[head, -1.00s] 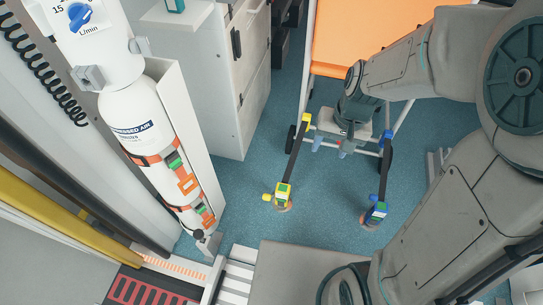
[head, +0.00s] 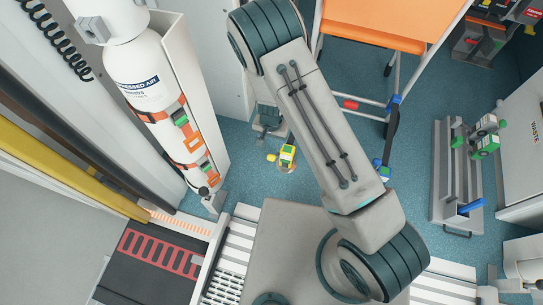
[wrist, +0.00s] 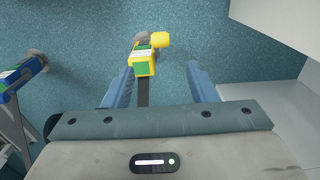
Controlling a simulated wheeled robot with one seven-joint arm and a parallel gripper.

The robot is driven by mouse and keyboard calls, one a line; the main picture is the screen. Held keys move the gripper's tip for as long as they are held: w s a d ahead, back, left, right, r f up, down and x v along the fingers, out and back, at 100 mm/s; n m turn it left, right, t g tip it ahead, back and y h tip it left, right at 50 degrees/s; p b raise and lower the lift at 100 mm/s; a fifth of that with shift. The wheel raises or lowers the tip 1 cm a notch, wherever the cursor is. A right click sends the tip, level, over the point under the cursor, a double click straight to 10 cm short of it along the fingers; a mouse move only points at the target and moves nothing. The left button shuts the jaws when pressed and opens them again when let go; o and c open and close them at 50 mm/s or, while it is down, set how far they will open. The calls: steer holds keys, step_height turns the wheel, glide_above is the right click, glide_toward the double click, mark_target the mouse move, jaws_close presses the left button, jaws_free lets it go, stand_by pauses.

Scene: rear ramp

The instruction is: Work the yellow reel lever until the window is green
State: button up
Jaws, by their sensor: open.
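The yellow reel (head: 287,153) sits low on the blue floor, left of my arm, with its yellow lever knob (head: 271,157) sticking out to the left. In the wrist view the yellow reel (wrist: 144,62) lies just ahead of my fingers, its lever knob (wrist: 160,40) at its upper right. A green patch and a white label show on it; I cannot tell the window's state. My gripper (wrist: 160,70) is open and empty, with a dark strap running from the reel back between the fingers. In the head view my arm partly hides my gripper (head: 267,130).
A blue reel (wrist: 22,80) stands left in the wrist view. An orange-topped wheeled stretcher (head: 375,25) is behind my arm. A compressed air cylinder (head: 150,85) stands at left. A grey rack (head: 442,170) with green-marked reels is at right. Floor around the yellow reel's left is clear.

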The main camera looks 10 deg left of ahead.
mark_target(271, 157)
step_height(271, 157, down, 14)
steer(key=b, duration=0.5)
steer(key=shift+b, duration=0.3)
jaws_close()
